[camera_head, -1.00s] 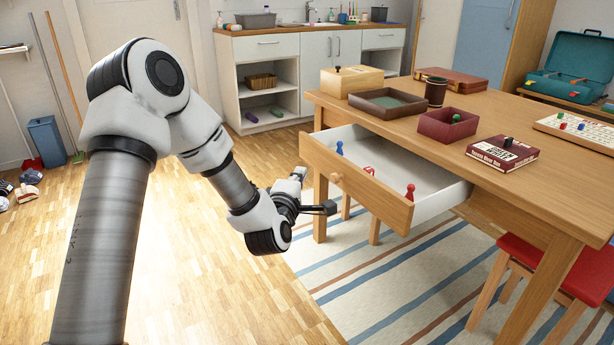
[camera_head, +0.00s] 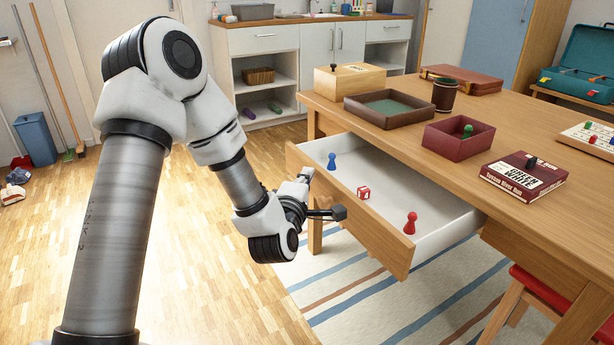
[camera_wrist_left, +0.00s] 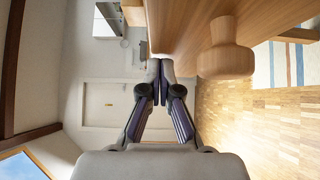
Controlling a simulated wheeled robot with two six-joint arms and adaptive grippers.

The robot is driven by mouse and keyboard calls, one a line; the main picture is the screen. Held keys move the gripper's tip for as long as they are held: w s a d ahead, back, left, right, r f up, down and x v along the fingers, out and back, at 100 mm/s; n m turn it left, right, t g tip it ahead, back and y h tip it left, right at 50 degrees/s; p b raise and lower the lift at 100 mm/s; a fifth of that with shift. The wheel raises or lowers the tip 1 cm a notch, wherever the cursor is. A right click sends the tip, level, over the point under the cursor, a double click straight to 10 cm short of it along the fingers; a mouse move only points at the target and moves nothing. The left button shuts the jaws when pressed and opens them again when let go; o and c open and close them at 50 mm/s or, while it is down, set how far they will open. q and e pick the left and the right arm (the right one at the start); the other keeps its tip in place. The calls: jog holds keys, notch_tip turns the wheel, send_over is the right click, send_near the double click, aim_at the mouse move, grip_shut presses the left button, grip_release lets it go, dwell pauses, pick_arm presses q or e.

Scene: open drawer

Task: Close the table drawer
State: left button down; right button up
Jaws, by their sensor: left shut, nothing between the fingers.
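The table drawer (camera_head: 440,235) stands open, pulled out from the wooden table (camera_head: 540,215). Inside it are a blue pawn (camera_head: 332,162), a red-and-white die (camera_head: 364,193) and a red pawn (camera_head: 410,224). My left gripper (camera_head: 306,174) is shut and empty, just outside the drawer front near its far left end. In the left wrist view, its closed fingertips (camera_wrist_left: 166,72) are close beside the wooden drawer front (camera_wrist_left: 190,25), left of the round knob (camera_wrist_left: 226,50). I cannot tell whether they touch the front. My right gripper is not in view.
On the tabletop are a wooden box (camera_head: 350,79), a brown tray (camera_head: 390,108), a dark cup (camera_head: 445,95), a red box (camera_head: 458,138) and a game box (camera_head: 523,180). A red stool (camera_head: 545,300) stands under the table.

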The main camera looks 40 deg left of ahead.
pick_arm(q)
send_over(355, 183)
jog(key=shift+s+d+b, duration=0.1)
jog(key=shift+b, duration=0.25)
jog(key=shift+f, duration=0.1)
